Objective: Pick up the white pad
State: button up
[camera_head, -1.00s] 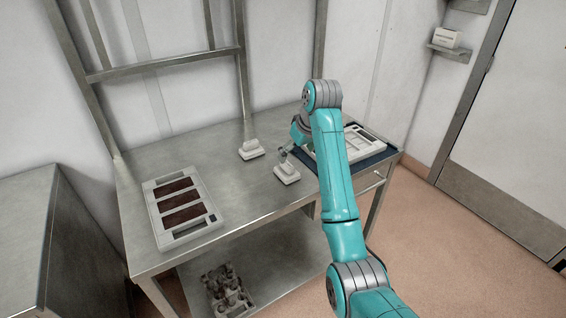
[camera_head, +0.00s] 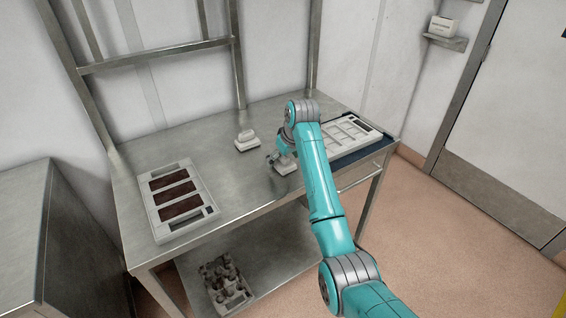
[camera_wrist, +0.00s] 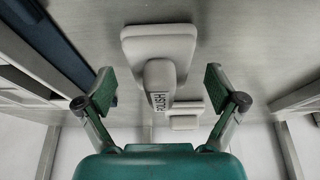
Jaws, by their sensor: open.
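A white pad (camera_wrist: 160,44) with a raised handle lies on the steel table; the handle's end has dark lettering that looks like "POLISH". In the head view this pad (camera_head: 286,168) is partly hidden under my arm. My gripper (camera_wrist: 160,88) is open and empty, one finger on each side of the handle in the wrist view; I cannot tell whether they are level with it. In the head view my gripper (camera_head: 274,158) is right over the pad. A second similar white pad (camera_head: 246,141) sits farther back to the left; it also shows in the wrist view (camera_wrist: 185,117).
A white mould tray with dark-filled cavities (camera_head: 208,213) lies at the table's left. A pale, empty-looking mould (camera_head: 362,127) lies on a blue mat (camera_head: 352,157) at the right. Steel uprights (camera_head: 238,72) stand behind. The table (camera_head: 215,150) between is clear.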

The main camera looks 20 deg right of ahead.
jog(key=shift+f, duration=0.1)
jog(key=c, duration=1.2)
jog(key=shift+c, duration=0.2)
notch_tip(320, 180, up, 10)
